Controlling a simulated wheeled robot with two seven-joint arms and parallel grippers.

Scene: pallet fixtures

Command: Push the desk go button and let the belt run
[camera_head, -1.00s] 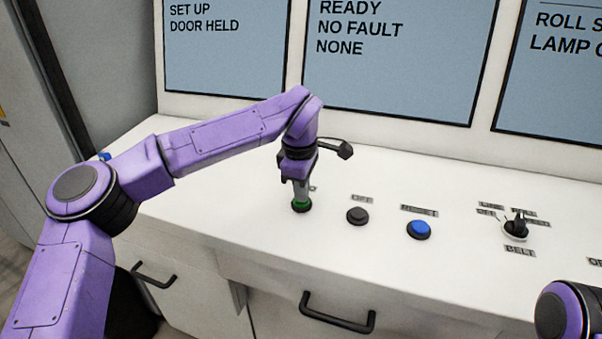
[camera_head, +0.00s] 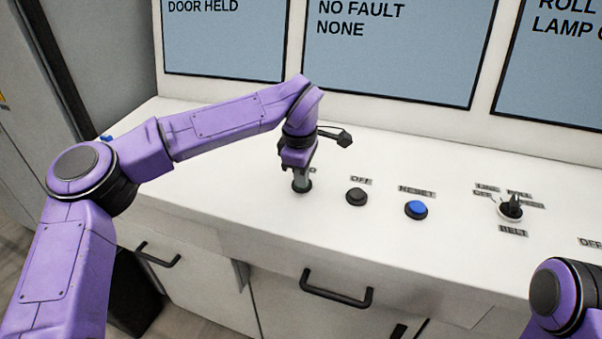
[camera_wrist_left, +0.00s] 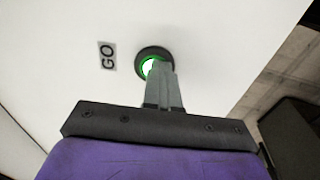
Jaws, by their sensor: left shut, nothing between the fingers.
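The go button (camera_wrist_left: 149,64) shows in the left wrist view as a bright green lit face in a dark ring, next to a GO label (camera_wrist_left: 107,56). My left gripper (camera_head: 301,187) points down onto it, fingers shut and empty. In the wrist view the fingertips (camera_wrist_left: 160,70) cover part of the green face and appear to touch it. In the head view the gripper hides the button's face, leaving only a dark rim around the fingertips. No belt is in view. My right gripper is out of view; only part of my right arm shows at bottom right.
To the right on the white desk (camera_head: 390,245) are a black OFF button (camera_head: 356,197), a blue RESET button (camera_head: 416,209) and a black selector knob (camera_head: 511,207) labelled BELT. Screens stand behind; the middle one (camera_head: 400,65) reads NO FAULT, NONE. Drawer handles (camera_head: 337,290) project in front.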

